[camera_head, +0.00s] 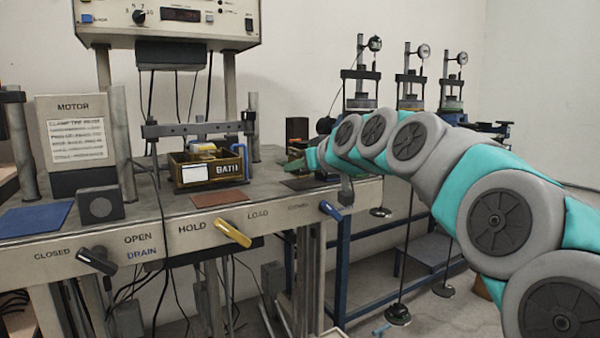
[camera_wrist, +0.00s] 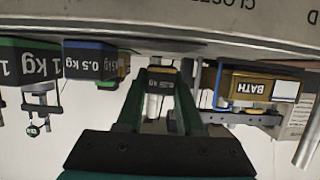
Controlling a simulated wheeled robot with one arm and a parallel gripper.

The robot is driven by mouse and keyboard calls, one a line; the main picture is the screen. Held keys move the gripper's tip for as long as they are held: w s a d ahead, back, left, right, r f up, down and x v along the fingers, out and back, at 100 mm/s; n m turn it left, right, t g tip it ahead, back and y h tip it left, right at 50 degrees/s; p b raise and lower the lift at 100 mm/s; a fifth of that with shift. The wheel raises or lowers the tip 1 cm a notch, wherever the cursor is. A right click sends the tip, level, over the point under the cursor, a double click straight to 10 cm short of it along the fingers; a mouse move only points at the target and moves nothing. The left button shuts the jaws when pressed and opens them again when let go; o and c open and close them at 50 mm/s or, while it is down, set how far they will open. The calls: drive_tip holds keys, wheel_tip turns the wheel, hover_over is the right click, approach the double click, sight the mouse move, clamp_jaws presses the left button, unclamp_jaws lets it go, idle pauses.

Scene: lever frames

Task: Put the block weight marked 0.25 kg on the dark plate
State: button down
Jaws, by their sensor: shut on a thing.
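In the wrist view, which is upside down, my gripper (camera_wrist: 161,88) is shut on a small dark block weight (camera_wrist: 163,84) with a yellowish band. Its marking is too small to read for certain. In the head view, my gripper (camera_head: 296,166) is low over the bench's right end, by a dark plate (camera_head: 303,184) on the bench top. The held block is hard to make out there.
An open box labelled BATH (camera_head: 230,168) stands left of my gripper, under a clamp bar. A reddish plate (camera_head: 220,199) and a blue plate (camera_head: 37,220) lie on the bench. Coloured levers, such as a yellow one (camera_head: 233,233), stick out from the front edge.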

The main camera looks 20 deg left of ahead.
drive_tip(key=shift+f, duration=0.7)
drive_tip(key=shift+f, duration=0.2)
drive_tip(key=c, duration=0.5)
unclamp_jaws()
drive_tip(key=shift+c, duration=0.2)
drive_tip(key=shift+r, duration=0.1)
drive_tip(key=shift+r, duration=0.15)
drive_tip(key=b+v, duration=0.1)
drive_tip(key=v, duration=1.1)
